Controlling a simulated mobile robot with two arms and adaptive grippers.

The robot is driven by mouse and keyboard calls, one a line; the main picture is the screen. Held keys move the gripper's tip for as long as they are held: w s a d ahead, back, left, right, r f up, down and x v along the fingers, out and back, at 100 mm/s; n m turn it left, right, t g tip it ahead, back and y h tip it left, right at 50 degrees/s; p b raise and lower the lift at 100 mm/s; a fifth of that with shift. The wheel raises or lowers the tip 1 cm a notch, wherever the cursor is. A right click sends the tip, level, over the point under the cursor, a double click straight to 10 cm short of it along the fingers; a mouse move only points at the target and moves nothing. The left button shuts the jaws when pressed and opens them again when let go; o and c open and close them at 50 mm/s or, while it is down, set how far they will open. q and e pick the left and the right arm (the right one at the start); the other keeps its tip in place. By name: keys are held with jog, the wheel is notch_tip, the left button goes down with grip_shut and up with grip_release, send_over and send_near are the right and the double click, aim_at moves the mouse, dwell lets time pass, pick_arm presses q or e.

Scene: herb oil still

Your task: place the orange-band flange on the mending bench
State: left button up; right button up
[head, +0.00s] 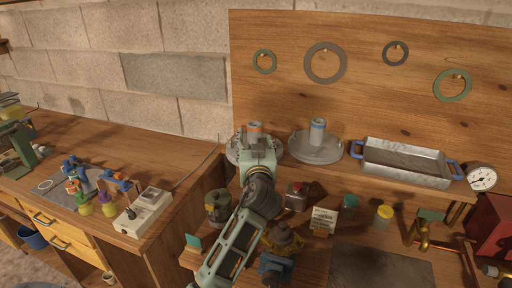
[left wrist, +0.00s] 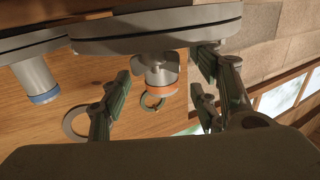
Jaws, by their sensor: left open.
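The orange-band flange (head: 255,127) stands on the raised wooden shelf, a grey disc with an upright neck and an orange band. It also shows in the left wrist view, inverted (left wrist: 161,90). My left gripper (head: 258,146) is at it and hides part of it in the head view. In the left wrist view the open fingers (left wrist: 160,82) are spread on either side of the neck, with gaps visible. A wooden bench (head: 165,155) on the left holds a mat and tools; I take it for the mending bench, though no label confirms it. My right gripper is not in view.
A blue-band flange (head: 317,132) stands just right on the same shelf, beside a metal tray (head: 408,163) with blue handles. Small jars, a card (head: 323,221) and brass pipes crowd the lower bench. The left bench has a grey mat (head: 78,186) and a control box (head: 142,212).

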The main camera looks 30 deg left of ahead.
aim_at(255, 135)
pick_arm(q)
jog(key=w+a+p, duration=0.1)
jog(key=w+a+r+p, duration=0.1)
jog(key=w, duration=0.1)
jog(key=shift+w+a, duration=0.2)
jog(key=shift+a, duration=0.1)
jog(key=shift+w+a+f+p, duration=0.15)
jog(key=shift+w+a+p, duration=0.15)
jog(key=shift+w, duration=0.2)
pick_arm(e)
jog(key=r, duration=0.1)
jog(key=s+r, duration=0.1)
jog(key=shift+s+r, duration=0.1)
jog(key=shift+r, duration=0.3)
pick_arm(q)
jog(key=shift+c, duration=0.4)
grip_shut()
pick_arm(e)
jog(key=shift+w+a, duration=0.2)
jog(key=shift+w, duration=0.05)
